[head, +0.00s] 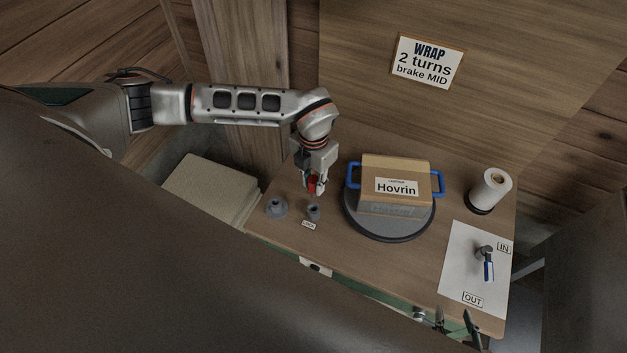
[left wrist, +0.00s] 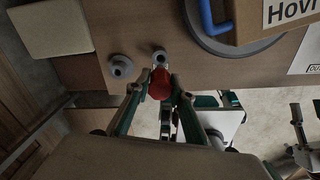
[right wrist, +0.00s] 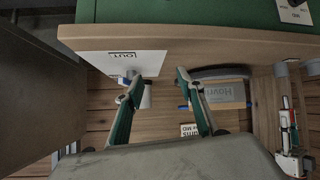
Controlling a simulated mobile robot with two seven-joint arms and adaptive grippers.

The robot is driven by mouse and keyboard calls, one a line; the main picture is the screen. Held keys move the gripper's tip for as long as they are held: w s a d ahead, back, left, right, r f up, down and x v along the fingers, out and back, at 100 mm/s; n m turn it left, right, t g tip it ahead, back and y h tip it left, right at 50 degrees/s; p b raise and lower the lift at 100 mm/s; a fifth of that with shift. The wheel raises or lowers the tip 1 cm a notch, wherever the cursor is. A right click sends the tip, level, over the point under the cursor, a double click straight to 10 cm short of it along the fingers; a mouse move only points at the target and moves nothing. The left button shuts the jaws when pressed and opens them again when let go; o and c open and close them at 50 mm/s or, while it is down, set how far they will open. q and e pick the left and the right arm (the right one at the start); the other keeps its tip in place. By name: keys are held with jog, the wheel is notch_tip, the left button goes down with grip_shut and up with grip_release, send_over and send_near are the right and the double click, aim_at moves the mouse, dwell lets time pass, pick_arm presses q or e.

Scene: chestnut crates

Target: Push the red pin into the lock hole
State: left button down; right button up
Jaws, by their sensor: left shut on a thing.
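The red pin (head: 312,185) is held by my left gripper (head: 316,190), which is shut on it above the table. The pin's red head (left wrist: 159,84) shows between the fingers in the left wrist view. Just beyond it is a small grey socket, the lock hole (head: 313,213), with a small white label in front; it also shows in the left wrist view (left wrist: 160,57). The pin is close above this socket; its lower end is hidden, so I cannot tell whether it touches. My right gripper (head: 452,326) is open and empty near the table's front right edge.
A wider grey socket (head: 276,208) stands left of the lock hole. A round dark turntable (head: 385,232) bears a box marked Hovrin (head: 397,172) with blue handles. A paper roll (head: 490,190) and a white sheet with a blue-handled lever (head: 488,268) are at right.

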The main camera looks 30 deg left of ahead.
aim_at(313, 197)
pick_arm(q)
jog(key=shift+f+b, duration=0.45)
jog(key=shift+f, duration=0.35)
jog(key=shift+f+b, duration=0.55)
jog(key=shift+f, duration=0.6)
jog(key=shift+f+b, duration=0.6)
jog(key=shift+f, duration=0.05)
pick_arm(e)
jog(key=shift+w+a+f+t+y, duration=0.15)
jog(key=shift+w+a+y, duration=0.05)
jog(key=shift+w+a, duration=0.2)
jog(key=shift+w+a+f+t+y, duration=0.15)
jog(key=shift+w+a+y, duration=0.1)
jog(key=shift+a, duration=0.25)
jog(key=shift+s+d, duration=0.1)
pick_arm(q)
jog(key=shift+p, duration=0.45)
pick_arm(e)
jog(key=shift+r, duration=0.45)
